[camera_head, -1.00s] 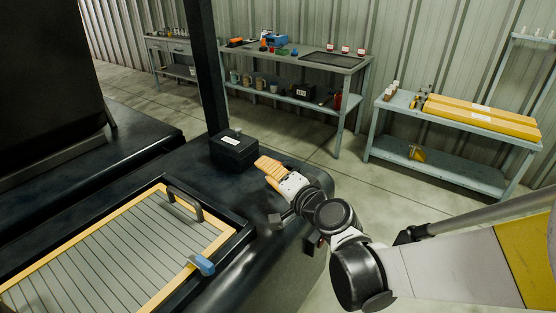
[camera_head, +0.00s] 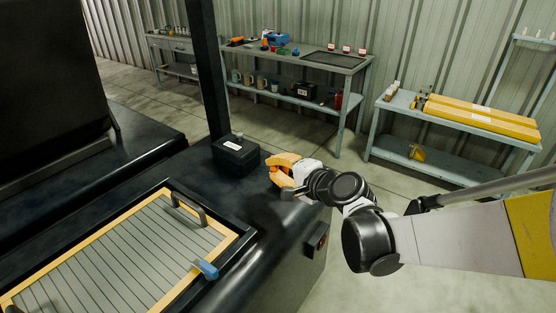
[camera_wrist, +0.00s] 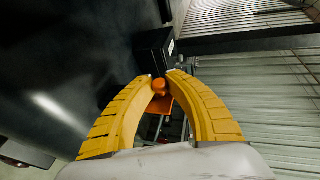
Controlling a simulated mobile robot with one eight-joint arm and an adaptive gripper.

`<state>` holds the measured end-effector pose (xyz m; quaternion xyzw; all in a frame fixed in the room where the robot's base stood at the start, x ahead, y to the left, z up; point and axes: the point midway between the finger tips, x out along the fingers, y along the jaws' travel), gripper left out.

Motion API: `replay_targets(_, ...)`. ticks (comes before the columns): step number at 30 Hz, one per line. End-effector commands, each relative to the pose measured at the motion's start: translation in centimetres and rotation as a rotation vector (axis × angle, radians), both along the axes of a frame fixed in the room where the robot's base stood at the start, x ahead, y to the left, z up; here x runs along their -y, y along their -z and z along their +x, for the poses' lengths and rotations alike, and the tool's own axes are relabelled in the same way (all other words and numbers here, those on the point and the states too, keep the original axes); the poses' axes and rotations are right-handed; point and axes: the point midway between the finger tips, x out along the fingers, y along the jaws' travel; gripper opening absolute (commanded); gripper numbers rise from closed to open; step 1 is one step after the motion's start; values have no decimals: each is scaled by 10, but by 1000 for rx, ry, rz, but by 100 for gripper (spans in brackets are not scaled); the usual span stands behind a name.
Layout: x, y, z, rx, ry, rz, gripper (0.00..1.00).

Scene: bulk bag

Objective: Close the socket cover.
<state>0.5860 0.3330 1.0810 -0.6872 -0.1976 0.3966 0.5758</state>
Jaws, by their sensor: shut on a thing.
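My gripper (camera_head: 276,168) is above the right edge of the black machine top, right of the black box. In the wrist view, its yellow fingers (camera_wrist: 161,79) are closed around a small orange knob (camera_wrist: 158,88). An orange flat piece (camera_wrist: 157,122) shows between the fingers, below the knob. I cannot tell whether these orange parts belong to the socket cover. A small dark fitting with a reddish spot (camera_head: 317,239) is on the machine's right side, below my wrist. It may be the socket, but it is too small to tell.
A black box with a white label (camera_head: 236,155) stands close left of my gripper. A yellow-framed slatted panel (camera_head: 110,262) with a dark handle (camera_head: 189,211) and blue latch (camera_head: 206,269) lies at the front left. Benches (camera_head: 330,65) stand behind, with clear floor between.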

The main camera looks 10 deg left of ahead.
Motion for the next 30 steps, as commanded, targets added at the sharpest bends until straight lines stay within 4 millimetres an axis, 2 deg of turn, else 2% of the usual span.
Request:
replay_targets(11, 10, -5, 23, -331, 2, 139, 0)
replay_targets(30, 24, 11, 58, -893, 2, 372, 0)
